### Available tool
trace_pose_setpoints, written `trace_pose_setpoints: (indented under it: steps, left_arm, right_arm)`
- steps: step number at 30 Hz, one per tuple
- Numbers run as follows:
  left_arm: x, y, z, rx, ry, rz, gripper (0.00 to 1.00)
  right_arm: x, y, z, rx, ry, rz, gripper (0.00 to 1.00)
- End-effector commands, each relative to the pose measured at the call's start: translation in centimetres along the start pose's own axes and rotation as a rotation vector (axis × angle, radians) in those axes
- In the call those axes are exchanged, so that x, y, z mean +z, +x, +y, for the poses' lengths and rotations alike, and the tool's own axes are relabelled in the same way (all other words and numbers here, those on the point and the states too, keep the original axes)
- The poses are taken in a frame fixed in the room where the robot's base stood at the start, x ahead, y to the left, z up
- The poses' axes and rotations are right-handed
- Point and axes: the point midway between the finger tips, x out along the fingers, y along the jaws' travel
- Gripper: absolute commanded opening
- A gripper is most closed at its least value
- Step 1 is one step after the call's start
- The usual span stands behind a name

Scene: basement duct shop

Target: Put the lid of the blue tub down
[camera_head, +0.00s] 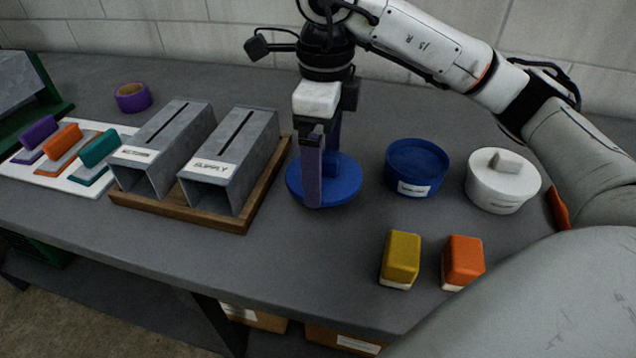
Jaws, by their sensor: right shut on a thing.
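The blue lid (347,187) is a round disc at the middle of the bench, right of the wooden tray. My right gripper (322,175) points down over it and is shut on its raised handle, which the fingers partly hide. The lid looks level and at or close to the bench top; I cannot tell whether it touches. The blue tub (416,168) stands open to the right of the lid, with a white label on its front. My left gripper is not in view.
A wooden tray (238,222) with two grey ducts stands close left of the lid. A white lidded tub (503,184) is right of the blue tub. Yellow (401,257) and orange (463,260) blocks stand in front. Bare bench (310,270) lies in front of the lid.

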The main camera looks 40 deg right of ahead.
Motion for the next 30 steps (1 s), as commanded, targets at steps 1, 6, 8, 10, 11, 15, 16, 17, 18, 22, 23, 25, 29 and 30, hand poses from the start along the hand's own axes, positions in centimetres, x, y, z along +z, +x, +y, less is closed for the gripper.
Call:
trace_pose_setpoints:
  steps: [1, 6, 8, 10, 11, 15, 16, 17, 18, 22, 23, 25, 29, 30]
  left_arm:
    - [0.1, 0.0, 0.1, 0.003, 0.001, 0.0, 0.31]
    - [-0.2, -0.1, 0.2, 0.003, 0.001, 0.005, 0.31]
    - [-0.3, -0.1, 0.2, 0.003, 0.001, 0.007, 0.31]
    - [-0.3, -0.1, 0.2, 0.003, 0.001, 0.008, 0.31]
    - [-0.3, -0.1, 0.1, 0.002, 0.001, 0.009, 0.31]
    - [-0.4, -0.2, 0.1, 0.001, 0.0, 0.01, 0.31]
    - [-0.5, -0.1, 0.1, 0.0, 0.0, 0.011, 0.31]
    - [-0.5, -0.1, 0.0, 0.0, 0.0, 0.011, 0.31]
    - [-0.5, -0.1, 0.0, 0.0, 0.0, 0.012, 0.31]
    - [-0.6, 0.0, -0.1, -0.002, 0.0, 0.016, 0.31]
    - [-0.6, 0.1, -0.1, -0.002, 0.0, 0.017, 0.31]
    - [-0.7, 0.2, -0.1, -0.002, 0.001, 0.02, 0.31]
    - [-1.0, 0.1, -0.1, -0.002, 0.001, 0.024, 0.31]
    - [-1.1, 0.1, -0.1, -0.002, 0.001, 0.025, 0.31]
  right_arm:
    - [-0.1, 0.7, 0.0, 0.001, 0.0, 0.002, 0.73]
    - [0.0, 1.9, 0.0, -0.001, 0.0, 0.0, 0.73]
    - [-0.1, 2.6, 0.0, 0.001, -0.001, 0.002, 0.73]
    - [-0.1, 3.6, 0.0, 0.0, 0.0, 0.003, 0.73]
    - [-0.1, 4.1, 0.0, 0.001, 0.001, 0.002, 0.73]
    - [0.0, 5.1, 0.0, -0.001, 0.0, -0.001, 0.73]
    - [0.0, 5.1, 0.0, -0.001, 0.0, -0.002, 0.73]
    - [0.0, 5.1, 0.0, -0.001, 0.0, -0.002, 0.73]
    - [0.0, 5.1, 0.0, -0.001, 0.0, -0.002, 0.73]
    - [0.0, 5.2, 0.0, -0.001, 0.0, -0.002, 0.73]
    - [0.0, 5.4, 0.0, -0.001, 0.0, -0.002, 0.73]
    - [0.0, 5.4, 0.0, -0.001, 0.0, -0.002, 0.97]
    - [0.0, 5.3, 0.0, -0.001, 0.0, -0.001, 1.0]
    - [0.0, 5.3, 0.0, -0.001, -0.001, -0.001, 1.0]
